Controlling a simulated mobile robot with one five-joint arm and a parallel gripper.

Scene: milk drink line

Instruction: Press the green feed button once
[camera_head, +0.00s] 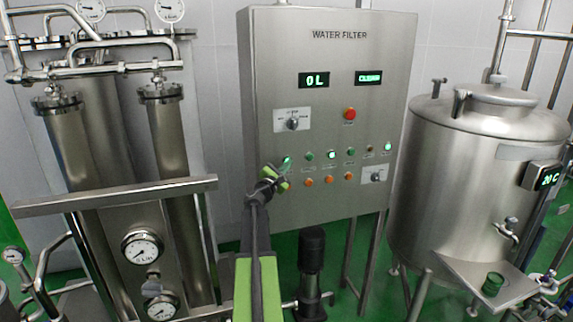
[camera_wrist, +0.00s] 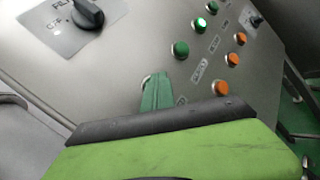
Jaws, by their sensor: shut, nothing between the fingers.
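The steel WATER FILTER panel (camera_head: 330,105) carries a row of green buttons. The leftmost green button (camera_head: 287,160) is lit in the head view. Labels are too small to read, so I cannot tell for sure which button is feed. My gripper (camera_head: 281,180) is shut and empty, close in front of the panel's lower left, just below that leftmost button. In the wrist view, my green fingers (camera_wrist: 157,92) point at the panel and cover most of the spot at the row's left end. Whether they touch it I cannot tell.
A dark green button (camera_wrist: 180,49) and a lit green one (camera_wrist: 199,23) lie right of my fingers, with orange buttons (camera_wrist: 222,88) below. A red button (camera_head: 349,114) and a rotary switch (camera_head: 292,124) sit higher. Steel filter columns (camera_head: 168,140) stand left, a tank (camera_head: 450,180) right.

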